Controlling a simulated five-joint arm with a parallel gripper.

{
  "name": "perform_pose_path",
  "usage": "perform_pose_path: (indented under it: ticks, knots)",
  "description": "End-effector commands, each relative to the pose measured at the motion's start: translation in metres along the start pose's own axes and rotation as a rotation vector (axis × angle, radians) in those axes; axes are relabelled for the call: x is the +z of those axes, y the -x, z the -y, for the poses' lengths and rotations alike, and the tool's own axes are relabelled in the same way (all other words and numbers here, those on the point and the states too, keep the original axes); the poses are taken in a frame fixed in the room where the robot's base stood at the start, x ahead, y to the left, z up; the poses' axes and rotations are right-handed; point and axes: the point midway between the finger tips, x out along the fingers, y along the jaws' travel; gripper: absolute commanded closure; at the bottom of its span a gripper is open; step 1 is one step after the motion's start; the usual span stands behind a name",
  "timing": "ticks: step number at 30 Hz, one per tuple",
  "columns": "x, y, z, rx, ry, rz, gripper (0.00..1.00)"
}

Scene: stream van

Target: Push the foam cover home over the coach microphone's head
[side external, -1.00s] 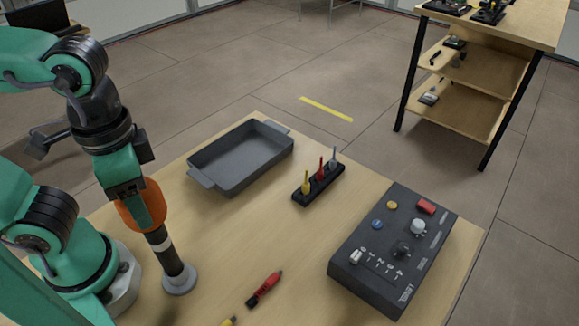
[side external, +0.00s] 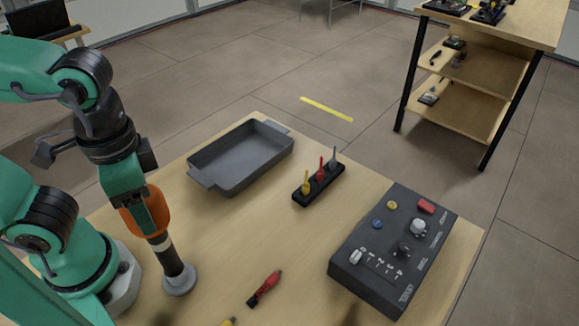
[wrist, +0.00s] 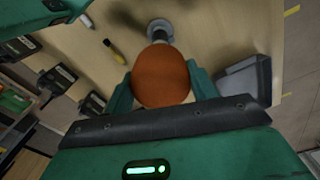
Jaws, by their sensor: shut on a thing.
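The orange foam cover (side external: 155,211) is between the fingers of my gripper (side external: 146,208), which is shut on it. It also fills the middle of the wrist view (wrist: 161,77), with a green finger on each side. The coach microphone (side external: 168,256) stands upright on the table on a round grey base, with a black body and a pale band. The cover sits at the top of the microphone, and the microphone's head is hidden. I cannot tell how far down the cover sits. In the wrist view the microphone's base (wrist: 159,27) shows beyond the cover.
A grey tray (side external: 205,180) lies behind to the right. A black rack (side external: 330,188) holds yellow, red and grey pieces. A dark control box (side external: 385,280) sits at the right. A red-and-black tool (side external: 265,288) lies in front. The table's middle is clear.

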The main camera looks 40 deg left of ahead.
Motion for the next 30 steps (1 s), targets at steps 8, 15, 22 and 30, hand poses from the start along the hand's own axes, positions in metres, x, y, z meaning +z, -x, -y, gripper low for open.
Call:
perform_pose_path:
  ticks: [8, 15, 22, 30]
  knots:
    - [0.0, -0.002, 0.0, -0.001, 0.0, 0.001, 0.17]
    - [0.0, -0.002, 0.0, 0.0, 0.0, 0.001, 0.17]
    - [0.0, 0.005, 0.0, 0.0, 0.0, -0.001, 0.17]
    - [-0.001, 0.034, 0.0, 0.001, 0.0, -0.002, 0.17]
